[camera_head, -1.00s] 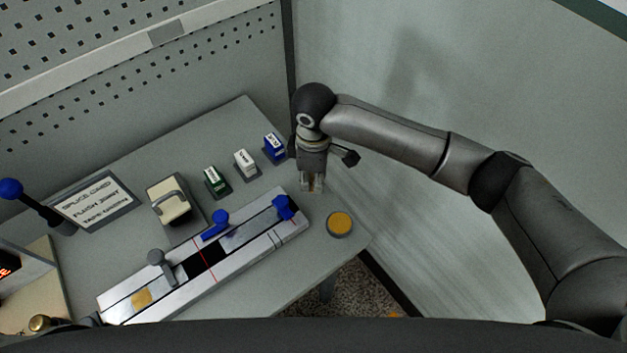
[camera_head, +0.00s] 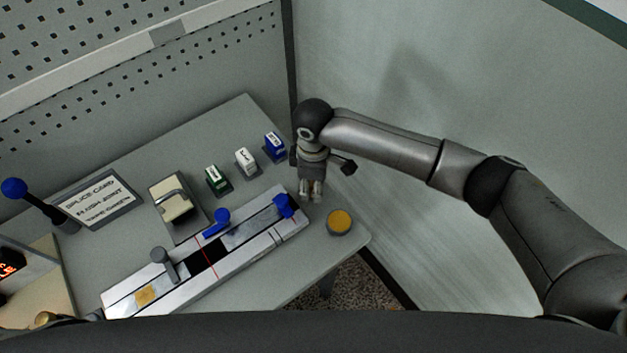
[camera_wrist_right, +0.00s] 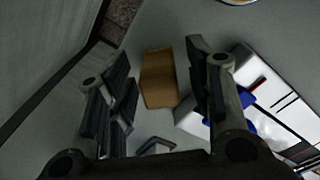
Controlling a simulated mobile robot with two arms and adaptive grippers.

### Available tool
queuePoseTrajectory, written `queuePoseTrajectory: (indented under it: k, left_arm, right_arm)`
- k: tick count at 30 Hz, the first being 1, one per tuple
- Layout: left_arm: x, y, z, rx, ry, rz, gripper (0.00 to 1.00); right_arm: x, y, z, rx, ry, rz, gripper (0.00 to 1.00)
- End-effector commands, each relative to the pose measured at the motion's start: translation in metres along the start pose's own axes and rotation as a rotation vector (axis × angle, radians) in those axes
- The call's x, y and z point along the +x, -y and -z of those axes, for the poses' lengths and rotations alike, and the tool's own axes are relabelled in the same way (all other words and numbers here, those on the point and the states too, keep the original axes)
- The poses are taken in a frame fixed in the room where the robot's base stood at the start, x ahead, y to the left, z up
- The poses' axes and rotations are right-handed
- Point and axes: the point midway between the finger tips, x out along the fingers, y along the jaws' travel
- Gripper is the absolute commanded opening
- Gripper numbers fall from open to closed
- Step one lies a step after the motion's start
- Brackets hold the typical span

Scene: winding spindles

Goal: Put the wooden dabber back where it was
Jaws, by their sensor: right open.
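The wooden dabber (camera_wrist_right: 158,78) is a light brown block in the right wrist view. It stands on the grey table between the two fingers of my right gripper (camera_wrist_right: 158,95), with a narrow gap showing on either side. My right gripper is open and low over the table, right of the splicing track. In the head view my right gripper (camera_head: 312,197) points down and the dabber cannot be made out there. A dark bracket-shaped outline (camera_wrist_right: 155,146) lies on the table near the dabber in the wrist view. My left gripper is not in view.
The metal track (camera_head: 235,255) with blue clamps lies left of my gripper. A round ochre pad (camera_head: 340,221) sits near the table's right corner. Blue (camera_head: 275,147), white (camera_head: 246,162) and green (camera_head: 217,180) blocks stand behind the track. A sign (camera_head: 97,199) lies at the left.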

Motion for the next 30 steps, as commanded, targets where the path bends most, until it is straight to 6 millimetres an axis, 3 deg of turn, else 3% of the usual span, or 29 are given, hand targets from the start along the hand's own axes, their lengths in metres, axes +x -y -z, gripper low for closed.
queuePoseTrajectory:
  k: [8,21,30]
  left_arm:
    - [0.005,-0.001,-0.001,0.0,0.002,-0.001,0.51]
    - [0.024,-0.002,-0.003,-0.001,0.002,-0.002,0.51]
    - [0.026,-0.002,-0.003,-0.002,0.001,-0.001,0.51]
  right_arm:
    - [-0.018,-0.001,0.001,-0.001,-0.003,-0.002,0.48]
    - [-0.106,-0.001,0.001,0.0,-0.002,-0.002,0.48]
    - [-0.123,0.0,0.0,0.001,0.0,0.001,0.48]
